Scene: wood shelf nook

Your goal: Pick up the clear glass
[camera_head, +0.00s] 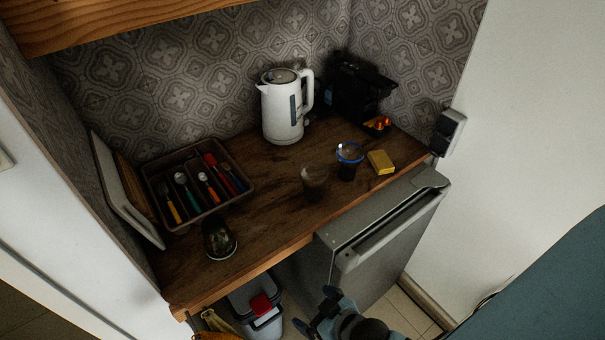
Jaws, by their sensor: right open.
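A clear glass (314,178) stands upright on the wooden counter (275,215), near its front edge and left of a dark cup with a blue rim (348,160). My right gripper (317,310) is at the bottom of the head view, in front of the fridge and below the counter edge. It is open and empty, well apart from the glass. My left gripper is not in view.
A yellow sponge (380,162) lies right of the blue-rimmed cup. A white kettle (284,112) and a black machine (356,90) stand behind. A cutlery tray (160,205) and dark glass jar (219,240) are at left. A wooden shelf (100,22) overhangs the back.

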